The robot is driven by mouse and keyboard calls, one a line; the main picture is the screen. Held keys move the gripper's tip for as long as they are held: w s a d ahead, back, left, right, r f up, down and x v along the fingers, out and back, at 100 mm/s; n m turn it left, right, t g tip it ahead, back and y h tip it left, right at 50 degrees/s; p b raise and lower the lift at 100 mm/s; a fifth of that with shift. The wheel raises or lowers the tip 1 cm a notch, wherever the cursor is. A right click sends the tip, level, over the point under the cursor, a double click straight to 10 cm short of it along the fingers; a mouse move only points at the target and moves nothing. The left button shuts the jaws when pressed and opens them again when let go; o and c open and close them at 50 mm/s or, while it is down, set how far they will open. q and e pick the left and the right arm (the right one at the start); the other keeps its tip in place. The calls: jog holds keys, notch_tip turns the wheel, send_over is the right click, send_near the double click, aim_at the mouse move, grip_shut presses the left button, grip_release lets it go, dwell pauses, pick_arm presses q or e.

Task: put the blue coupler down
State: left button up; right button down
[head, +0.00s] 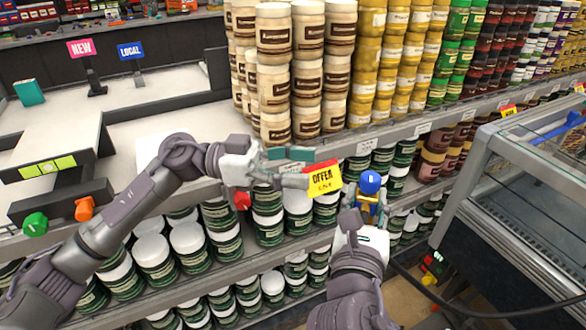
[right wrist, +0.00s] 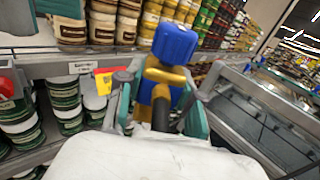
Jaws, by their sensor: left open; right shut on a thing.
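The blue coupler (head: 370,182) has a blue cap and gold-coloured parts. My right gripper (head: 371,208) is shut on it and holds it up in front of the shelves. In the right wrist view the coupler (right wrist: 175,45) rises above the fingers of the right gripper (right wrist: 160,108), with its gold part and lower blue body between them. My left gripper (head: 308,167) is open, with its fingertips by the yellow and red offer sign (head: 323,178), left of the coupler. Nothing shows between its fingers.
Shelves (head: 400,130) full of jars stand behind both grippers. A glass-sided case (head: 490,190) stands at the right. A pale counter (head: 130,92) at the left has bare room. A green knob-like thing (head: 35,223) and an orange one (head: 84,208) are at the left.

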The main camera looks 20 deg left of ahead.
aim_at(370, 183)
pick_arm(q)
jog(key=shift+m+g+y, duration=0.3)
jog(key=shift+g, duration=0.2)
jog(key=d, duration=0.7)
jog(key=s+d, duration=0.1)
jog(key=d, duration=0.3)
jog(key=shift+d, duration=0.25)
grip_shut()
jog(key=shift+r, duration=0.1)
pick_arm(e)
jog(key=c, duration=0.7)
grip_release()
jog(key=shift+o, duration=0.2)
